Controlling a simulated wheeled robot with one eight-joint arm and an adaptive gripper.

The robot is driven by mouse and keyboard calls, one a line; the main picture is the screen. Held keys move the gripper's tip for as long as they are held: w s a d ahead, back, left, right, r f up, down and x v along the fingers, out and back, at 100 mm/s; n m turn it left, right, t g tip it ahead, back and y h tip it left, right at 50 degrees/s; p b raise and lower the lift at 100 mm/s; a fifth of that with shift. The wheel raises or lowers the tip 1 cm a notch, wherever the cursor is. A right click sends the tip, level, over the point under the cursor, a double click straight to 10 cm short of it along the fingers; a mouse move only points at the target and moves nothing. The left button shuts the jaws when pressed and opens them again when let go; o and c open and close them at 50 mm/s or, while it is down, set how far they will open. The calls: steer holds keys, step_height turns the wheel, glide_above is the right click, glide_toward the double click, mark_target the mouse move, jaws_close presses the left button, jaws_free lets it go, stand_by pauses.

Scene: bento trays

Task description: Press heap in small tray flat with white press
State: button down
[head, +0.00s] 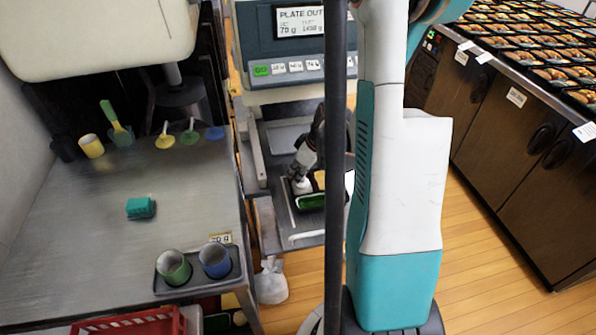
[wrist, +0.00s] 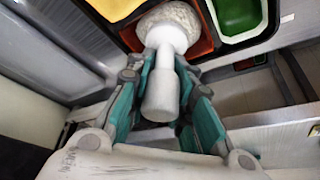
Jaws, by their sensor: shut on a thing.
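My gripper (wrist: 160,78) is shut on the handle of the white press (wrist: 160,97). The press's rounded head is at the far end and overlaps a pale, grainy heap (wrist: 175,14) in the wrist view. Whether it touches the heap I cannot tell. The heap lies in an orange-red compartment of the dark small tray (wrist: 226,45). In the head view my gripper (head: 304,162) is above the tray, with the white press (head: 302,186) pointing down at its left part. My own arm hides some of the tray there.
Yellow (wrist: 114,9) and green (wrist: 239,14) compartments flank the heap. In the head view a display machine (head: 290,45) stands behind. The left counter (head: 75,225) holds a teal block (head: 141,208), a cup holder (head: 198,277) with two cups, and several utensils.

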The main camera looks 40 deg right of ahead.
steer(key=shift+f, duration=0.1)
stand_by(0.7)
step_height(320, 180, up, 8)
steer(key=p, duration=0.5)
stand_by(0.6)
stand_by(0.4)
